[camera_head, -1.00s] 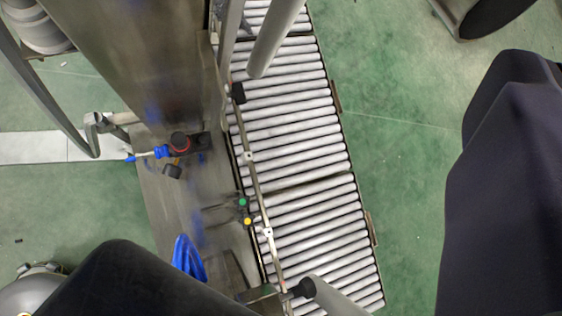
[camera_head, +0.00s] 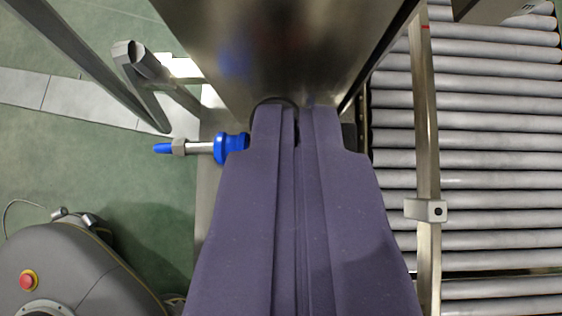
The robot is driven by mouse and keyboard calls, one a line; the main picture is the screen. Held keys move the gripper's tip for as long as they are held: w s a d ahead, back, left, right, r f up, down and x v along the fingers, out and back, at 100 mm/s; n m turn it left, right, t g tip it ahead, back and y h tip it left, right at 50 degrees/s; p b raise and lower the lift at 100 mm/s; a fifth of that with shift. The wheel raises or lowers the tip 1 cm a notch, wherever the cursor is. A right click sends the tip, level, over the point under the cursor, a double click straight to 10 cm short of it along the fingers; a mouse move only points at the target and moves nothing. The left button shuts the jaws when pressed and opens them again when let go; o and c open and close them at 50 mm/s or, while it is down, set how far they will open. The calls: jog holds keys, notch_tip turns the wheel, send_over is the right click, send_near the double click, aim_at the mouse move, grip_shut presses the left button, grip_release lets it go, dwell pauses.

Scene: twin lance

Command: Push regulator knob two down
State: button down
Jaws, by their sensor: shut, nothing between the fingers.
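My gripper (camera_head: 297,112) fills the middle of the view. Its two dark purple fingers lie side by side, shut and empty, pointing up the picture toward the steel panel (camera_head: 282,50). The fingertips cover the black regulator. Only a dark curved edge (camera_head: 272,100) shows above the left fingertip, so the knob itself is hidden. I cannot tell whether the tips touch it. A blue fitting with a metal stem (camera_head: 230,148) sticks out to the left from behind the left finger.
A roller conveyor (camera_head: 490,155) runs along the right, with a metal rail (camera_head: 427,150) in front of it. Bent metal bars (camera_head: 155,80) stand at upper left. A grey machine with a red button (camera_head: 60,275) is at lower left. Green floor shows at left.

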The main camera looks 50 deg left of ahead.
jog(key=shift+w+a+f+b, duration=0.15)
jog(key=shift+f+b, duration=0.2)
jog(key=shift+f, duration=0.55)
jog(key=shift+w+a+f+b, duration=0.1)
jog(key=shift+w+f+b, duration=0.2)
jog(key=shift+f, duration=0.55)
jog(key=shift+w+a+f+b, duration=0.1)
jog(key=shift+f+b, duration=0.3)
jog(key=shift+f, duration=0.5)
